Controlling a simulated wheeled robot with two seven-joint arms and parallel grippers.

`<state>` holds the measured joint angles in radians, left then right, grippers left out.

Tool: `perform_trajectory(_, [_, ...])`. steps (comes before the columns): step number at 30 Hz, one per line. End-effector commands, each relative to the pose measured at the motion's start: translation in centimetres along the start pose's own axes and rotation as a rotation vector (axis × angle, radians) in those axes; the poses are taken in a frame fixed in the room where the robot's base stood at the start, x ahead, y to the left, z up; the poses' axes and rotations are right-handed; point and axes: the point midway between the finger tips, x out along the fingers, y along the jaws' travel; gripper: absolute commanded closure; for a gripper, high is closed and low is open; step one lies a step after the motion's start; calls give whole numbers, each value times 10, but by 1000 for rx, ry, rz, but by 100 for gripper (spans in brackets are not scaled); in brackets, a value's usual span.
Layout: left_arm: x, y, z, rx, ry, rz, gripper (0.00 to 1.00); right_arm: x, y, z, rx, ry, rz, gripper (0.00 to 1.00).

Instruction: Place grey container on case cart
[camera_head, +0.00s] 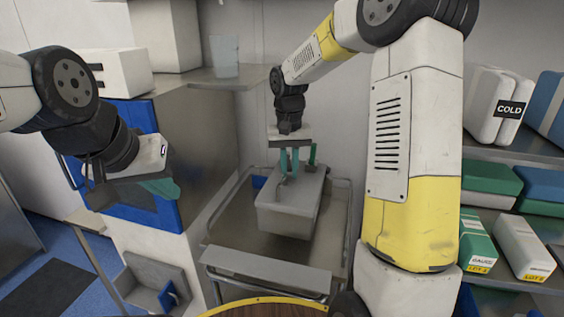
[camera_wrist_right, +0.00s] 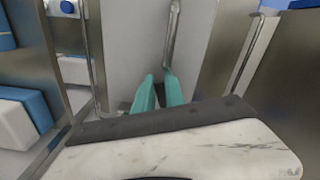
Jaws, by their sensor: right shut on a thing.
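The grey container (camera_head: 287,222) is an open, light grey bin, slightly tilted in the head view. My right gripper (camera_head: 290,172) points down at its far rim, with teal fingers close together and shut on it. The fingers also show in the right wrist view (camera_wrist_right: 160,92), where I cannot clearly make out the container. The metal case cart (camera_head: 228,232) has a rail frame around and below the container. I cannot tell whether the container's bottom touches the cart. My left gripper (camera_head: 165,188) is at the left, away from the container; its teal fingers overlap and I see nothing in them.
A white cabinet with a blue front (camera_head: 166,118) and a steel counter (camera_head: 228,78) stand left of the cart. Shelves with white, green and blue cases (camera_head: 490,185) stand at the right. A round wooden top (camera_head: 265,308) is in front.

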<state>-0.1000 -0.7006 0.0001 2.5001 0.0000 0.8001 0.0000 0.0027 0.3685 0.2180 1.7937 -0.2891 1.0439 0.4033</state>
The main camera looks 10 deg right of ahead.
Motion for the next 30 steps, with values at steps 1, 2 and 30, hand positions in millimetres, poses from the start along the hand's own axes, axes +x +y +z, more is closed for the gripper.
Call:
perform_trajectory(1, [0,0,0,0,0,0,100,4,0,-1,0,2,-1,100])
perform_trajectory(2, [0,0,0,0,0,0,100,6,-1,-1,0,3,-1,100])
perform_trajectory(30, [0,0,0,0,0,0,100,50,-1,0,0,1,0,64])
